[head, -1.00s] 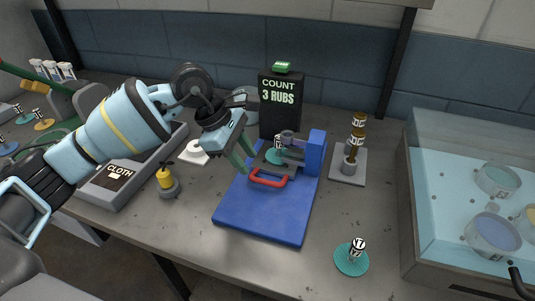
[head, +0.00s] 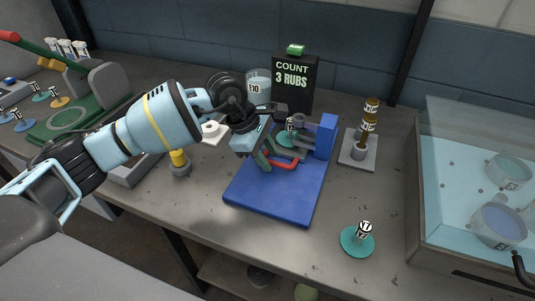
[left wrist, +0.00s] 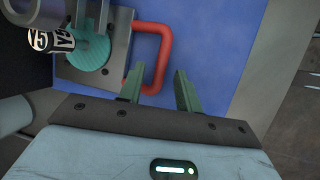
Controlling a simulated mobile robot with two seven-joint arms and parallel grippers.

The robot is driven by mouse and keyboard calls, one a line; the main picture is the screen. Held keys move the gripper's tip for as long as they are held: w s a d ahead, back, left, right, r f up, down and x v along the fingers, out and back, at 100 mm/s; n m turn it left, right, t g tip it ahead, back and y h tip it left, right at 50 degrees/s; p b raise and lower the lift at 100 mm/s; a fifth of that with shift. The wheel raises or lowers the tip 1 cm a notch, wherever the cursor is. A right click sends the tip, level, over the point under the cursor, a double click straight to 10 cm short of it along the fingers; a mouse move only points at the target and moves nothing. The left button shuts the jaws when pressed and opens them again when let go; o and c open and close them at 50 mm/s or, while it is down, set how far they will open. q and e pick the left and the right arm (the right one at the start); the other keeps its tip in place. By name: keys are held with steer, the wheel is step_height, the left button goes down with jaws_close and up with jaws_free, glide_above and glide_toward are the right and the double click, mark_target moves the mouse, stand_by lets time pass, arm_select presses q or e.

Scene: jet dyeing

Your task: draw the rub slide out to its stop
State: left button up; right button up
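The rub slide (left wrist: 118,60) is a grey plate bearing a teal disc (left wrist: 88,52), with a red loop handle (head: 285,165) at its front. The slide sits on a blue base (head: 270,198) with an upright blue block (head: 326,137). My left gripper (head: 265,160) is just left of the handle in the head view. In the left wrist view its two green fingers (left wrist: 159,90) are apart, and the handle's near corner shows between their tips. I cannot tell whether they touch it. A tag reading Y5 (left wrist: 48,41) stands by the disc. My right gripper is not in view.
A black counter sign reading 3 RUBS (head: 292,80) stands behind the base. A post stand (head: 357,150) is at its right, and a water tank (head: 440,235) is farther right. A tagged teal disc (head: 357,242) lies near the front edge. The bench just before the base is clear.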

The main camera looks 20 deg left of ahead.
arm_select(q)
steer(key=shift+f, duration=0.15)
steer(key=shift+c, duration=0.4)
jaws_close()
